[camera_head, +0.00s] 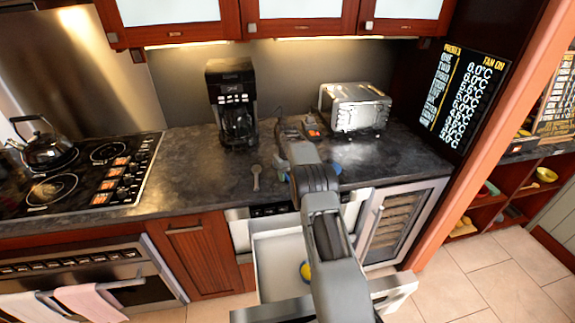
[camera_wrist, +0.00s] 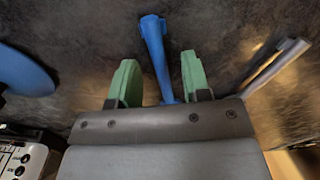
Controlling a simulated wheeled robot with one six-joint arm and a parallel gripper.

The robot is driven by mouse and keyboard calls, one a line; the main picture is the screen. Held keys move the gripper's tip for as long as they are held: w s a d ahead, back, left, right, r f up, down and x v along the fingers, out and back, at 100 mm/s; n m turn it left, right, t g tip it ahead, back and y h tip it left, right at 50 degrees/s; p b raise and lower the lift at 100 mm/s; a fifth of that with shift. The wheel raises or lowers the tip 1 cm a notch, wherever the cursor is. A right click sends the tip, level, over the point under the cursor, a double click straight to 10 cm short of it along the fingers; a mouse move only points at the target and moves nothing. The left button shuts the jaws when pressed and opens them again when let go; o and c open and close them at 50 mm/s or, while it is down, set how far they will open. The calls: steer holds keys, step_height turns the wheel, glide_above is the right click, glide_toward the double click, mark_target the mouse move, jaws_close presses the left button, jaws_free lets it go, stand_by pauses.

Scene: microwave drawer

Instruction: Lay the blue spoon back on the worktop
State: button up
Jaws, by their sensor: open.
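The blue spoon (camera_wrist: 156,50) shows in the wrist view, its long part running between the two green fingers of my gripper (camera_wrist: 158,65). The fingers are apart, with a gap on both sides of the spoon. It appears to lie on the dark worktop (camera_wrist: 85,45); its lower part is hidden behind my gripper body. In the head view my arm reaches over the open drawer to the worktop (camera_head: 195,165). A small blue patch (camera_head: 283,175) left of my arm may be the spoon; my fingers are not clear there.
A grey spoon (camera_wrist: 275,68) lies beside the blue one, also in the head view (camera_head: 255,177). A blue round item (camera_wrist: 25,72) is on the other side. The open drawer (camera_head: 273,250) holds a yellow-and-blue item (camera_head: 305,271). Coffee maker (camera_head: 233,105) and toaster (camera_head: 355,108) stand behind.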

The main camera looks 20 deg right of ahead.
step_height(320, 180, up, 13)
steer(key=shift+m, duration=0.7)
steer(key=f, duration=0.3)
steer(key=s+f, duration=0.1)
steer(key=f, duration=0.1)
steer(key=shift+a+f, duration=0.2)
steer(key=shift+a, duration=0.05)
steer(key=s+a+r+t, duration=0.1)
steer(key=s+a+r, duration=0.2)
steer(key=s, duration=0.9)
steer(key=s+a+r+t, duration=0.2)
steer(key=s+a+r, duration=0.2)
steer(key=s, duration=0.7)
steer(key=s+a+r+t, duration=0.1)
steer(key=s+a+r, duration=0.3)
steer(key=s+a, duration=0.3)
steer(key=shift+s+n+t, duration=0.3)
steer(key=shift+s, duration=2.55)
